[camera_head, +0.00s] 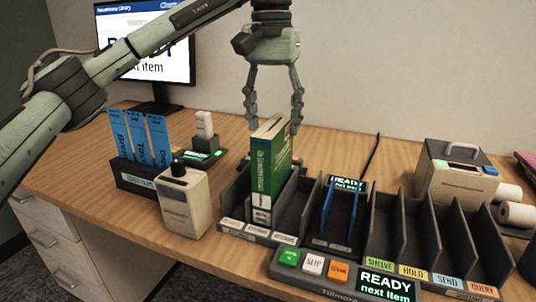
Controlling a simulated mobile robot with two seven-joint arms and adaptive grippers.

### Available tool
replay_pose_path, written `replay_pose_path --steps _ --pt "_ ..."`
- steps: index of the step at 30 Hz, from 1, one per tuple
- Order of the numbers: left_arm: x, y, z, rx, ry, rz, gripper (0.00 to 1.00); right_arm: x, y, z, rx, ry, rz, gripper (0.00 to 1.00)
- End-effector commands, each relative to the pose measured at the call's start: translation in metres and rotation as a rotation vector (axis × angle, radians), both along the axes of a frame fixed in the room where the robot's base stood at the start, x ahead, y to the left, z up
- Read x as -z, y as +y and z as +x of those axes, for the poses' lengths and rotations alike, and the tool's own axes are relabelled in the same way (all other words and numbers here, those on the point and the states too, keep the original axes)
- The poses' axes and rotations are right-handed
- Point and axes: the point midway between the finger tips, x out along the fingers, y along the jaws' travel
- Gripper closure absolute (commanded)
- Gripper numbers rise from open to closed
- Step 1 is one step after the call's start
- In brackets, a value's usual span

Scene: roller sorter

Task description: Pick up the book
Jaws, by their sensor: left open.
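A green book (265,171) stands upright in a dark slotted holder (290,205) in the middle of the desk, with a white label low on its spine. My left gripper (273,130) hangs over the book, pointing down. Its fingers are spread, one on each side of the book's top, with the lower tips close to the top edge. I cannot tell whether they touch it. My right gripper does not show.
A monitor (150,50) stands at the back left. Blue cards (135,137) in a dark box and a beige device (184,203) are left of the book. A sorter with empty labelled slots (410,235), a button panel (335,275) and a label printer (458,185) are on the right.

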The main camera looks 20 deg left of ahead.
Motion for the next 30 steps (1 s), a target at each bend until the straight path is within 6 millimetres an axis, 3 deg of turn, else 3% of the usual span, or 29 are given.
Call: replay_pose_path --steps 4,12,22,30 --pt "0.016 -0.003 0.004 0.043 0.002 0.029 0.43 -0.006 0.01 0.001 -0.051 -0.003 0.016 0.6" --pt "0.044 -0.003 0.004 0.049 0.002 0.031 0.43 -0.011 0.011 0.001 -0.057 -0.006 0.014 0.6" --pt "0.086 -0.005 -0.001 0.047 0.003 0.03 0.43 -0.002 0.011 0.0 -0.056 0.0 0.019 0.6" --pt "0.093 -0.005 -0.001 0.046 0.0 0.029 0.43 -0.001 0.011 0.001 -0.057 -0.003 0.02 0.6"
